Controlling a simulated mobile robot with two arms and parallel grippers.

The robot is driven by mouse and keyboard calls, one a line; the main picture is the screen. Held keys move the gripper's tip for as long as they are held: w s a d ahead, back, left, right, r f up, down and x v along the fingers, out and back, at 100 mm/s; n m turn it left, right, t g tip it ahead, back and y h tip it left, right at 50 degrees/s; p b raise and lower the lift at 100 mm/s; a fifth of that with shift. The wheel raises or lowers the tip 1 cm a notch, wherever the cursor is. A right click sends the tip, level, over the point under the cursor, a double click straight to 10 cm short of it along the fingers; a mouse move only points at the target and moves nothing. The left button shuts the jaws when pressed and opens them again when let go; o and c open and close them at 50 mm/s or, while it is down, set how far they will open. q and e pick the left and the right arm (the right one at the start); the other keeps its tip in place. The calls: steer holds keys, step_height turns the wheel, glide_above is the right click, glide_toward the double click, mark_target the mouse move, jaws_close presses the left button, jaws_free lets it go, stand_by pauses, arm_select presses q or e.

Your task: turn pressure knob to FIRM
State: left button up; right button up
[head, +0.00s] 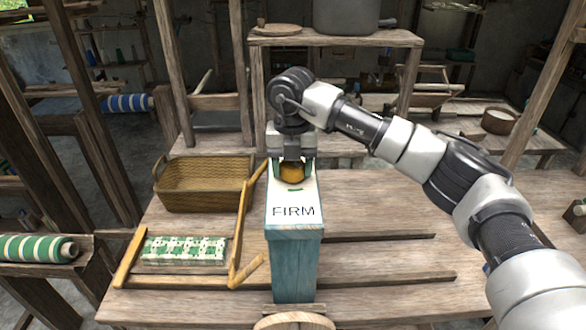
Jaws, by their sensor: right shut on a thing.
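The pressure knob (292,173) is a round amber knob on the white top plate of a teal wooden post (293,262). The word FIRM is printed on the plate in front of the knob, with a short green mark between them. My right gripper (292,168) comes down from above and is shut on the knob, with a finger at each side. The gripper hides the back of the knob, and I cannot tell which way the knob points. My left gripper is not in view.
A wicker basket (203,187) and a green-and-white patterned block (185,251) are left of the post. Angled wooden sticks (243,222) lie close beside it. The table (385,208) right of the post is mostly clear. Loom posts (172,75) stand behind.

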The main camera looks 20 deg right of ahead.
mark_target(291, 164)
steer(key=m, duration=0.2)
steer(key=m+b, duration=0.1)
steer(key=m, duration=0.1)
steer(key=shift+w+a+r+m, duration=0.1)
steer(key=shift+w+m, duration=0.05)
steer(key=shift+m, duration=1.95)
steer(key=shift+r, duration=0.1)
steer(key=o, duration=0.9)
steer(key=shift+b, duration=0.3)
step_height(291, 164, up, 11)
steer(key=shift+f+b, duration=0.2)
steer(key=shift+b, duration=0.35)
